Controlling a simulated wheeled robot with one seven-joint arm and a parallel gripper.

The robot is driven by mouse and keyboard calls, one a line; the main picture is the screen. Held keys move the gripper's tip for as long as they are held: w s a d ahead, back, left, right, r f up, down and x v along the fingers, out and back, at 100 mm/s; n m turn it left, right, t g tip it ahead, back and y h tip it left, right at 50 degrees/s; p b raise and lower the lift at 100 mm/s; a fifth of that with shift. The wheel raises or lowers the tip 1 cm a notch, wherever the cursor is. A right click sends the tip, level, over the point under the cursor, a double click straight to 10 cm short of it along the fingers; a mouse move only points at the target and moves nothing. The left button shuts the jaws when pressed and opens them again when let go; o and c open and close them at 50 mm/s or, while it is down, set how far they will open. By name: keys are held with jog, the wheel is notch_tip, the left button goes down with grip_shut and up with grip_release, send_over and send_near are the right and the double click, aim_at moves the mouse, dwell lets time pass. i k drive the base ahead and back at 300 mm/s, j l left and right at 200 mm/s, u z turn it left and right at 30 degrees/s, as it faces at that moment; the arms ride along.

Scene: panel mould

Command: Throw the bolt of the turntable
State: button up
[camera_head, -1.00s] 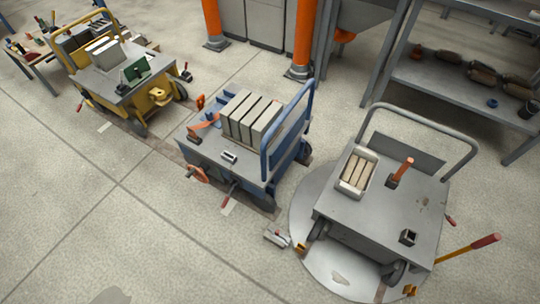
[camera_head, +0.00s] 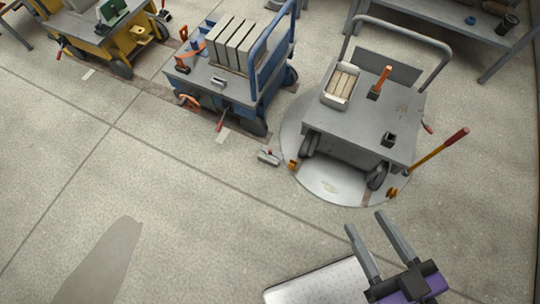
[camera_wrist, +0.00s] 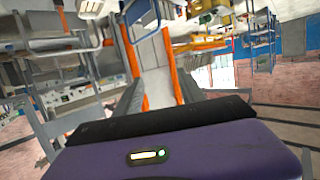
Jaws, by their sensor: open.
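The turntable (camera_head: 330,185) is a round grey plate set in the floor, with a grey cart (camera_head: 350,125) standing on it. A small grey fitting with a red knob (camera_head: 269,157) lies on the floor just left of the plate's rim. It looks like the bolt, but its position is too small to read. Orange-brown blocks (camera_head: 292,165) sit at the rim. My gripper (camera_head: 366,222) is open and empty, in front of the turntable at lower right, apart from the fitting. The wrist view shows my purple gripper body (camera_wrist: 180,155) and no clear turntable.
The grey cart carries a box of bars (camera_head: 341,86) and an orange-handled tool (camera_head: 380,80). A yellow lever with a red grip (camera_head: 440,150) sticks out right of the turntable. A blue cart (camera_head: 225,75) stands to the left. The floor at front left is clear.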

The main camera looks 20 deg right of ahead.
aim_at(271, 150)
jog(key=i+j, duration=0.45)
jog(key=i+j+u, duration=0.1)
jog(key=i+j, duration=0.3)
jog(key=i, duration=0.2)
jog(key=i+j, duration=0.4)
jog(key=i, duration=0.15)
